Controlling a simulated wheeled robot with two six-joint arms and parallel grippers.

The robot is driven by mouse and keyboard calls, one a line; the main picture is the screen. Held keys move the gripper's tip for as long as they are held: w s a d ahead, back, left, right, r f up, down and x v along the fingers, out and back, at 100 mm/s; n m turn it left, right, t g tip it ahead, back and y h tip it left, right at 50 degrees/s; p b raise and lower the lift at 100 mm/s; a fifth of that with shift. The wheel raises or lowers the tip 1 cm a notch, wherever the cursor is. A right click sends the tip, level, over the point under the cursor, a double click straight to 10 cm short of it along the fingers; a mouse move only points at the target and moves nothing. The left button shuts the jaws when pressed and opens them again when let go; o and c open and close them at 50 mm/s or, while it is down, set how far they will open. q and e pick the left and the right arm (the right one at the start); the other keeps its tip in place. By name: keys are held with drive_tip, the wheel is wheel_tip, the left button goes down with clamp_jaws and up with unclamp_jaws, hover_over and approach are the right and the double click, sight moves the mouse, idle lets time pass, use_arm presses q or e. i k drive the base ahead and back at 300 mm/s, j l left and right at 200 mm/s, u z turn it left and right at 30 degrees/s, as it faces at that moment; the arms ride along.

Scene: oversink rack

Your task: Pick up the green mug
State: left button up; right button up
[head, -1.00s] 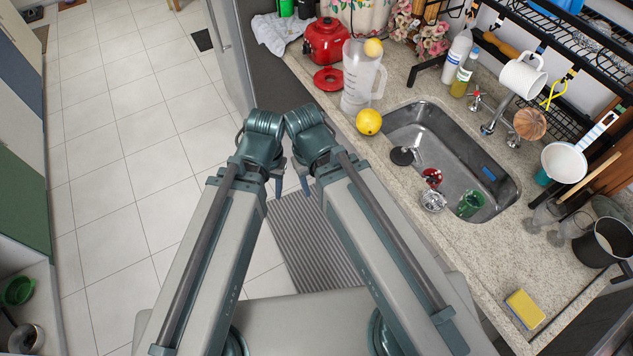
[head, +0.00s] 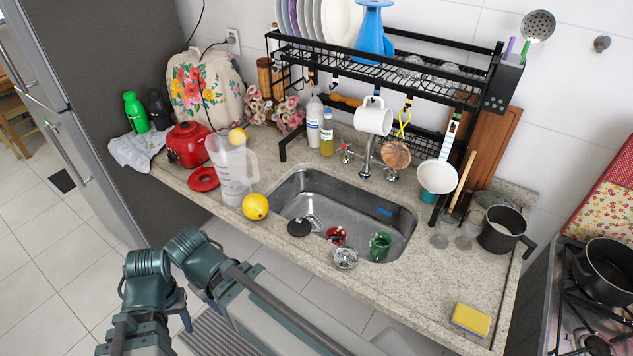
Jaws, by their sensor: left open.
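The green mug (head: 380,246) is in the right front part of the steel sink (head: 402,228). It looks like translucent green glass; which way its handle points is hard to tell. My left gripper (head: 183,309) is at the lower left, in front of the counter, open, empty and well away from the mug. My right arm is folded beside it, and its gripper does not show.
A red item (head: 337,235), a metal strainer (head: 345,257) and a black stopper (head: 299,227) are by the mug. A lemon (head: 255,206) and clear pitcher (head: 232,170) stand left of the sink. A white mug (head: 373,119) hangs from the rack above. A yellow sponge (head: 471,320) lies front right.

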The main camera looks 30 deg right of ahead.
sight(381, 243)
drive_tip(key=z, duration=1.1)
drive_tip(key=i+z, duration=0.1)
drive_tip(key=z, duration=0.25)
drive_tip(key=i+l+z, duration=0.1)
drive_tip(key=z, duration=0.2)
drive_tip(key=i, duration=0.2)
